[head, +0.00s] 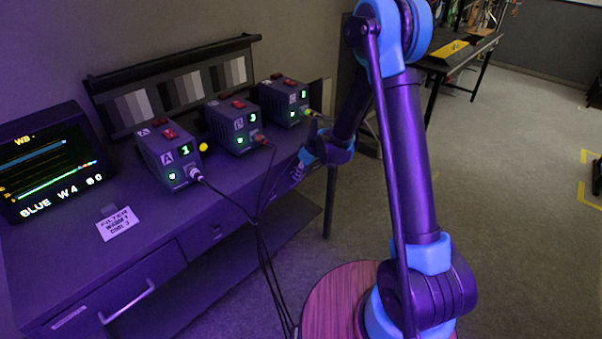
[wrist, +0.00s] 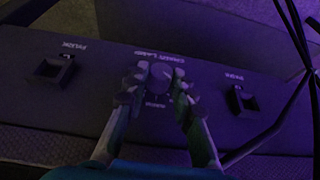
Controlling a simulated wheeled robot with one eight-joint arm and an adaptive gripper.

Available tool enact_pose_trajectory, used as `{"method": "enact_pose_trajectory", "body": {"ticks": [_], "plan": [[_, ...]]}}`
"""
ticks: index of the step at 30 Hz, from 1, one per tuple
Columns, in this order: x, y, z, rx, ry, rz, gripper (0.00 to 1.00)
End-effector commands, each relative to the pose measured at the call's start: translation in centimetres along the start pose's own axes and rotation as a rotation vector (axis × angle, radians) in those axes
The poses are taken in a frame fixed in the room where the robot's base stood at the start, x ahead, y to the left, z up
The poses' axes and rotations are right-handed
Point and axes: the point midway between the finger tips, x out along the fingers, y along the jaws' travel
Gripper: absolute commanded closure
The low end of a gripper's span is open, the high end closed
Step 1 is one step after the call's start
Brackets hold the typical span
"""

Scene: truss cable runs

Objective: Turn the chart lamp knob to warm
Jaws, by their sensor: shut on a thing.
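The chart lamp knob (wrist: 160,76) is a round grey knob on a dark panel in the wrist view, under an upside-down label that seems to read "CHART LAMP". My gripper (wrist: 158,92) has one finger on each side of the knob and is shut on it. The knob's pointer and its setting are too dim to read. In the head view my gripper (head: 306,160) is at the desk's front right edge; the knob is not visible there. The grey-scale chart (head: 180,88) stands at the back of the desk under blue-purple light.
Two square dark fittings (wrist: 51,72) (wrist: 242,100) flank the knob. Black cables (wrist: 296,30) hang at the wrist view's right. Three camera boxes (head: 168,153) and a monitor (head: 50,160) reading "BLUE W4" stand on the desk (head: 70,260). The floor at right is open.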

Motion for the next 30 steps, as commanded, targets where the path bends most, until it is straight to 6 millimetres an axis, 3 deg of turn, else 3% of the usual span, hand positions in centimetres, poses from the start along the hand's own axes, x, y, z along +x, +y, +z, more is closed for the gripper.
{"method": "enact_pose_trajectory", "body": {"ticks": [30], "plan": [[0.5,1.4,0.2,0.280,0.002,-0.677,1.00]]}}
